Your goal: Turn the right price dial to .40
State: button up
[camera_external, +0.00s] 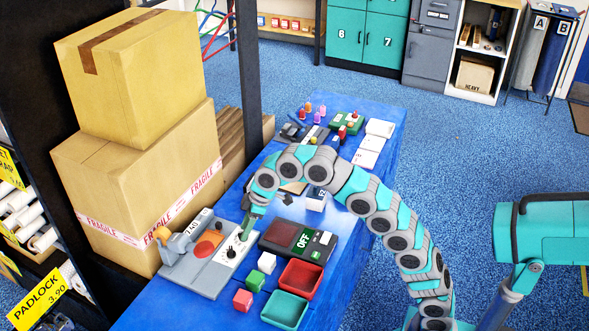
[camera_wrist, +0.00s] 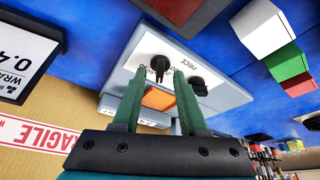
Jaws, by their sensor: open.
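A grey price device (camera_external: 205,268) stands on the blue table, with a white dial panel and an orange pad. In the wrist view its white panel (camera_wrist: 142,48) carries printed lettering including PRICE and two black dials. One dial (camera_wrist: 159,64) is between my fingertips; the other dial (camera_wrist: 197,86) is to the right in that view. My gripper (camera_wrist: 159,76) is open, its fingers on either side of the first dial; I cannot tell if they touch it. In the external view my gripper (camera_external: 245,234) is over the panel's far part, hiding one dial; the nearer dial (camera_external: 231,253) shows.
A dark-red-topped unit marked OFF (camera_external: 288,236) is right of the panel. Red, green and white cubes (camera_external: 267,262) and red and green trays (camera_external: 300,278) are nearby. Large cartons (camera_external: 135,180) stand behind the device. A price card (camera_wrist: 22,50) is at the wrist view's left.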

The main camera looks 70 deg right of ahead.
jog(key=v, duration=0.7)
jog(key=shift+s, duration=0.1)
jog(key=s+d+m+g+h+p, duration=0.15)
jog(key=s+d+m, duration=0.3)
jog(key=s, duration=0.55)
jog(key=s+d+m+g+h+p, duration=0.1)
jog(key=s+d+m+h+p, duration=0.2)
jog(key=s+d, duration=0.5)
jog(key=s+a+f+n+g+y+b, duration=0.1)
jog(key=s+a+f+g+y+b, duration=0.1)
jog(key=s+f, duration=2.4)
jog(key=shift+s+a+f+g, duration=0.25)
jog(key=shift+s+a+g, duration=0.1)
jog(key=shift+a+g, duration=0.3)
